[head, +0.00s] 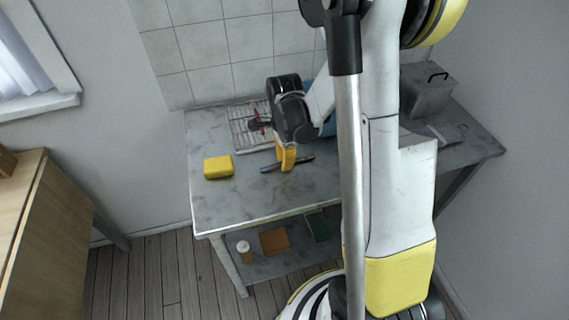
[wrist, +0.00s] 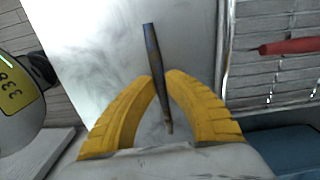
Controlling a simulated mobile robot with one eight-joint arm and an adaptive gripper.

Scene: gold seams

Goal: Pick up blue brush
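The blue brush (head: 301,161) is a thin, dark blue-grey stick near the middle of the grey worktop. In the wrist view the brush (wrist: 153,55) runs lengthwise between the two yellow fingers, its lower end reaching back between them. My gripper (head: 286,168) points down over the brush. In the wrist view my gripper (wrist: 160,77) has its fingertips drawn in close on both sides of the brush, shut on it. The brush is at or very near the worktop surface; I cannot tell whether it touches.
A yellow block (head: 218,167) lies left on the worktop (head: 240,205). A wire rack (head: 243,137) with a red-handled tool (wrist: 290,46) is behind my gripper. A grey metal box (head: 428,90) stands at the back right. The worktop's front left is clear.

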